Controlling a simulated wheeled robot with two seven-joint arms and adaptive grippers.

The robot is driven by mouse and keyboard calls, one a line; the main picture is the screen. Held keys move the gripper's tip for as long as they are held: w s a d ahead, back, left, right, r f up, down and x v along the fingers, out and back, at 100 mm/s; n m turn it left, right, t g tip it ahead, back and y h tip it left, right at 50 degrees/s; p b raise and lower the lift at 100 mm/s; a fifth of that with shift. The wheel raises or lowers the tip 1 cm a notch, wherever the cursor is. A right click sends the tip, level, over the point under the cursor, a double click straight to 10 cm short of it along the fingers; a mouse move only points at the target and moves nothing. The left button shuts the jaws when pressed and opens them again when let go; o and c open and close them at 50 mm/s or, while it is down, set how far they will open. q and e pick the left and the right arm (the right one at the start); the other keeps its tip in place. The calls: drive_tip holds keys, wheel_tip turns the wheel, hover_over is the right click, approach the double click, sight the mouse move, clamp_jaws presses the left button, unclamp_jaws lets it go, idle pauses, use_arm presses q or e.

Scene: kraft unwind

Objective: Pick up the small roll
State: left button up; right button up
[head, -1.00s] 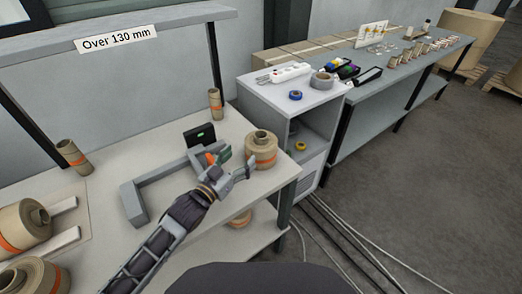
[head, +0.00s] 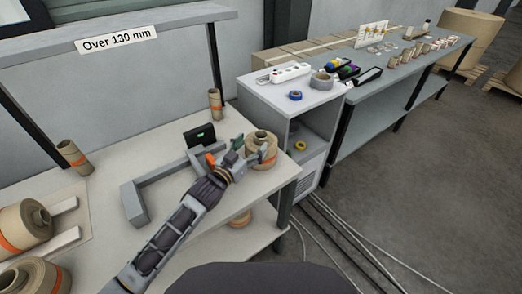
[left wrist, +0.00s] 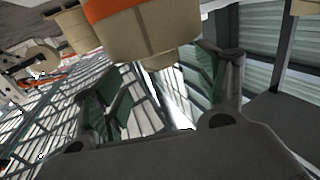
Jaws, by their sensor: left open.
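A tan kraft roll (head: 261,139) with a core sticking up stands near the right end of the workbench. My left gripper (head: 254,150) is open, with one finger at the roll's left side and the other over its front. In the left wrist view, a tan roll with an orange band (left wrist: 150,35) lies between and beyond the spread green-padded fingers of the gripper (left wrist: 165,75). Contact with the roll cannot be told. My right gripper is not in view.
A grey measuring fixture (head: 135,205) with a black display (head: 199,135) stands just left of the roll. Larger rolls (head: 24,228) lie at the left. A cabinet (head: 290,90) with tape and a power strip stands behind right. Cables cross the floor.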

sight(257, 139)
use_arm(q)
drive_tip(key=shift+w+d, duration=0.25)
drive_tip(key=shift+w, duration=0.2)
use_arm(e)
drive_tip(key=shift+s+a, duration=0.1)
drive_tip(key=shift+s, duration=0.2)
use_arm(q)
drive_tip(key=shift+w+d, duration=0.1)
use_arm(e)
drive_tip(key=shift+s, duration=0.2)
use_arm(q)
drive_tip(key=shift+x, duration=2.6)
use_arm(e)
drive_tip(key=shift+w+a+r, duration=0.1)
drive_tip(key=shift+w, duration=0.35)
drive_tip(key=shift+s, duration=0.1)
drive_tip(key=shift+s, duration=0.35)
